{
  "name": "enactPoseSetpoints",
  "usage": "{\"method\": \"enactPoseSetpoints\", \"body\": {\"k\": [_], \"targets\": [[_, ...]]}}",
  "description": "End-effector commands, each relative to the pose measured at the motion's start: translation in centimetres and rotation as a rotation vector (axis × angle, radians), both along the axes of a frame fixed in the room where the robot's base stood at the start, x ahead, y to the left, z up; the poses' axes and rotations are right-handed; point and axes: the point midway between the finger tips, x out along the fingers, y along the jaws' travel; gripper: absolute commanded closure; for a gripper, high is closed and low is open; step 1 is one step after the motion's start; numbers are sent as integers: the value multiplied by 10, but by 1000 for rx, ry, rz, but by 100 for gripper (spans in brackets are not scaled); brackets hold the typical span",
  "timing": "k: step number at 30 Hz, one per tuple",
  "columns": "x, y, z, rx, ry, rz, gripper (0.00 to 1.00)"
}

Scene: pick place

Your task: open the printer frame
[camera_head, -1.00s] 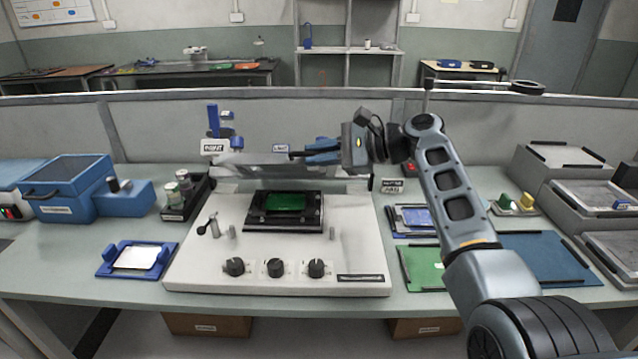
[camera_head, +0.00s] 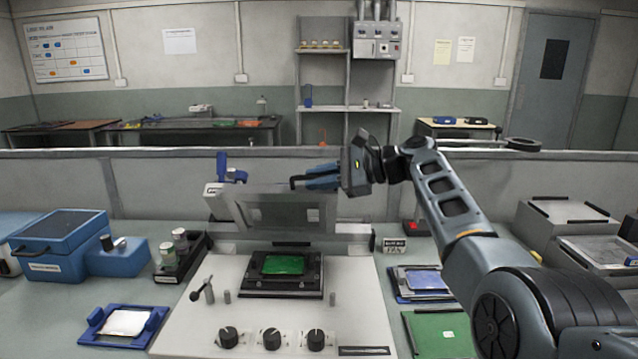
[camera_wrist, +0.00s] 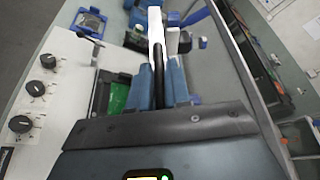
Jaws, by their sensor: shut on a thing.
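The printer frame (camera_head: 240,218) is a grey rectangular frame with a clear middle, tilted up at the back of the white printer (camera_head: 180,325). A dark bar handle (camera_head: 298,180) sticks out at its upper right. My gripper (camera_head: 308,178) comes in from the right with its blue fingers shut on this handle. In the wrist view the fingers (camera_wrist: 160,85) close around the dark handle (camera_wrist: 157,62). A green board (camera_head: 283,264) lies in a black holder (camera_head: 255,285) on the printer bed below the frame.
A blue box unit (camera_head: 60,262) and a black rack of jars (camera_head: 180,262) stand left. A blue tray with a white sheet (camera_head: 125,322) lies front left. Right are blue and green boards (camera_head: 440,335) and grey trays (camera_head: 590,250).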

Motion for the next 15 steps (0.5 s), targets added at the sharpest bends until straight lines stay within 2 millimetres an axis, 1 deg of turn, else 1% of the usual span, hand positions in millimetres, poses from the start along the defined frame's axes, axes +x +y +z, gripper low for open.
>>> {"method": "enactPoseSetpoints", "body": {"k": [12,13,15], "targets": [[1,-1,-1,-2,1,-2,100],[1,-1,-1,-2,1,-2,81],[1,-1,-1,-2,1,-2,74]]}}
